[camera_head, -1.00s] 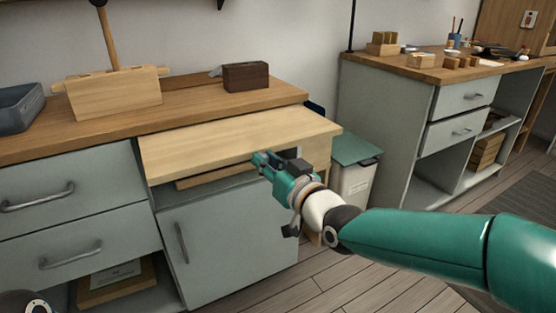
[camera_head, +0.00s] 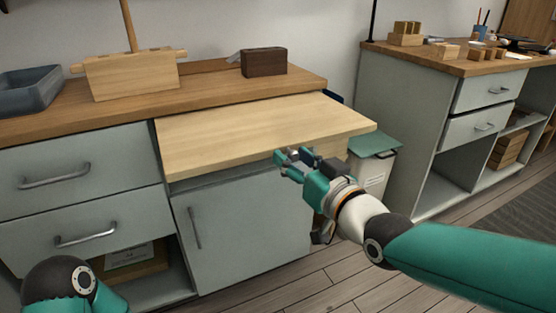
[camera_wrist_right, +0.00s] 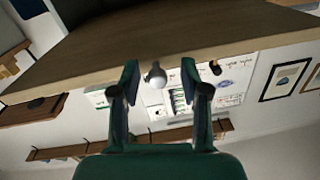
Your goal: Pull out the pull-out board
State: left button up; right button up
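The pull-out board (camera_head: 255,132) is a pale wooden slab sticking out well beyond the front edge of the left counter. My right gripper (camera_head: 287,158) is at its front edge, right of the middle. In the right wrist view the board (camera_wrist_right: 190,38) runs across the top. A small round metal knob (camera_wrist_right: 155,76) shows there between the two fingers of my right gripper (camera_wrist_right: 159,70). The fingers stand apart with a visible gap on each side of the knob. My left gripper is out of view; only a dark joint of that arm shows at the lower left.
The counter (camera_head: 100,112) carries a grey tray (camera_head: 30,90), a wooden block with a handle (camera_head: 130,78) and a dark box (camera_head: 264,62). A lidded bin (camera_head: 373,165) stands right of the cabinet, behind my right arm. Open floor lies in front.

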jog(key=shift+d, duration=0.1)
jog(key=v, duration=1.2)
